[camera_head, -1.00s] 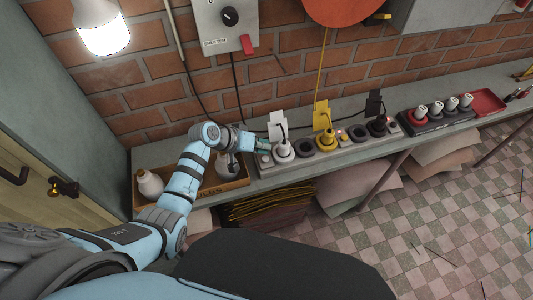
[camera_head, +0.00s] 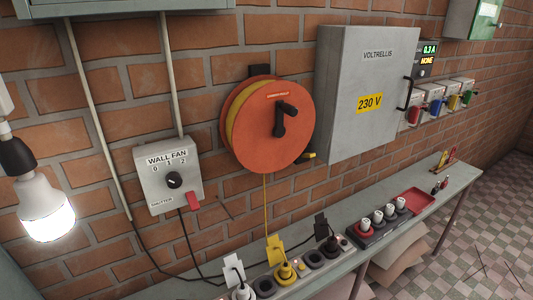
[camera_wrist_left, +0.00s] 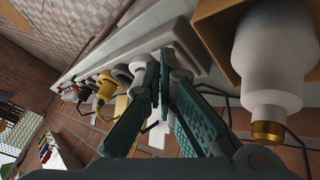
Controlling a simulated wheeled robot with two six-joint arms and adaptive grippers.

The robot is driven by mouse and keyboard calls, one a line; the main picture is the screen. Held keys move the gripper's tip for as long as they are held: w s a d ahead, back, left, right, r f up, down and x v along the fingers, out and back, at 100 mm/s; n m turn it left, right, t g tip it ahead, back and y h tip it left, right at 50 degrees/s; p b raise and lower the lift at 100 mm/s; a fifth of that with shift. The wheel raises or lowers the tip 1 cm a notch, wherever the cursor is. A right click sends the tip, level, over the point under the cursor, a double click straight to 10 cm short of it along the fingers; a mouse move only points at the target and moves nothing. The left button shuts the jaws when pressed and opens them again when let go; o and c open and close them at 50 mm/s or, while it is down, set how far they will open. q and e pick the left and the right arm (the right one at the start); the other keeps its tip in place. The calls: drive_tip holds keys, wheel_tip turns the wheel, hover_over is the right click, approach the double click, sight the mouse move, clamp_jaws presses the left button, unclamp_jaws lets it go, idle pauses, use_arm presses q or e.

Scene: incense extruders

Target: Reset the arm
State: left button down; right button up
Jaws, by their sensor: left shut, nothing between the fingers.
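My left gripper (camera_wrist_left: 163,80) shows in the left wrist view, its teal fingers together with nothing between them. In that view it is in front of the socket strip, near the white plug (camera_wrist_left: 139,66); I cannot tell if it touches anything. A white bulb with a brass cap (camera_wrist_left: 268,128) is to the right of the fingers, by a wooden crate (camera_wrist_left: 212,15). The head view shows neither of my arms; my right gripper is not seen.
The socket strip holds white (camera_head: 241,292), yellow (camera_head: 285,271) and black (camera_head: 331,245) plugs on the bench (camera_head: 455,180). A red tray (camera_head: 415,200) stands farther right. On the wall are a fan switch box (camera_head: 160,195), an orange reel (camera_head: 262,145) and a grey cabinet (camera_head: 345,65).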

use_arm(q)
drive_tip(key=s+a+r+g+y, duration=0.1)
drive_tip(key=s+a+y, duration=0.15)
drive_tip(key=s, duration=0.55)
drive_tip(key=s+a+r+y, duration=0.2)
drive_tip(key=s+a, duration=0.1)
drive_tip(key=s, duration=0.5)
drive_tip(key=s+a+r+g+y, duration=0.1)
drive_tip(key=s+a+y, duration=0.15)
drive_tip(key=s, duration=0.55)
wheel_tip(320, 180, down, 21)
drive_tip(key=a+h+b, duration=0.1)
drive_tip(key=a+b, duration=0.1)
drive_tip(key=b, duration=0.1)
drive_tip(key=s+f+g+b, duration=0.2)
drive_tip(key=s+f, duration=1.3)
drive_tip(key=f, duration=0.1)
drive_tip(key=shift+a+n, duration=0.3)
drive_tip(key=shift+a, duration=0.15)
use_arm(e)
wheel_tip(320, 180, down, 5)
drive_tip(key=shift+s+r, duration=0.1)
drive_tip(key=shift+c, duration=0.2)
